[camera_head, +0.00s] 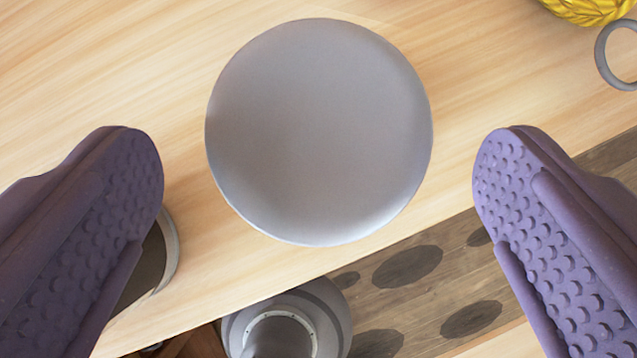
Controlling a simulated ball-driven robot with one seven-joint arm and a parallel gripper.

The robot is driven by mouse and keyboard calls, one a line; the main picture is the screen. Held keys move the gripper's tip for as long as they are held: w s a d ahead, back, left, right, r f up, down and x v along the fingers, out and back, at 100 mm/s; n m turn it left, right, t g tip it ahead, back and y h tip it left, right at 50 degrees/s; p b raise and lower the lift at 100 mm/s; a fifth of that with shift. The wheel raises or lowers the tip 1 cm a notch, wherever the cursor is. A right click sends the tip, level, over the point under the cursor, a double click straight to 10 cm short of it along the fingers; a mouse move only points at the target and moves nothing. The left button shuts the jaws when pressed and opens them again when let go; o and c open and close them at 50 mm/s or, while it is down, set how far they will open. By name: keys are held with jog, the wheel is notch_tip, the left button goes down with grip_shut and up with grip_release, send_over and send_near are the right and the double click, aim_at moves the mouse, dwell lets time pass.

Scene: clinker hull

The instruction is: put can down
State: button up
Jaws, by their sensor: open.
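A can (318,132) shows as a plain grey round top in the upper middle of the view, over the pale wooden surface (110,60). My gripper (318,190) is open, with one purple textured finger on the left and one on the right. The can lies between and slightly ahead of the fingertips, with a clear gap on each side. Its side wall and base are hidden from this angle, so I cannot see its contact with the wood.
A grey-rimmed round container (170,250) is partly hidden behind the left finger. A yellow ribbed object (588,8) and a grey ring-shaped handle (604,62) are at the upper right. Beyond the wood's lower edge are a brown floor with dark ovals (408,267) and a grey round object (332,310).

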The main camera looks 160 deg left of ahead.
jog(key=v, duration=0.5)
jog(key=w+a+r+t, duration=0.2)
jog(key=w+a+t, duration=0.1)
jog(key=a, duration=0.3)
jog(key=w+a+r+n+t, duration=0.1)
jog(key=w+a+r+t, duration=0.1)
jog(key=a+t, duration=0.3)
jog(key=shift+w+a, duration=0.45)
jog(key=shift+w, duration=0.2)
jog(key=shift+s, duration=0.1)
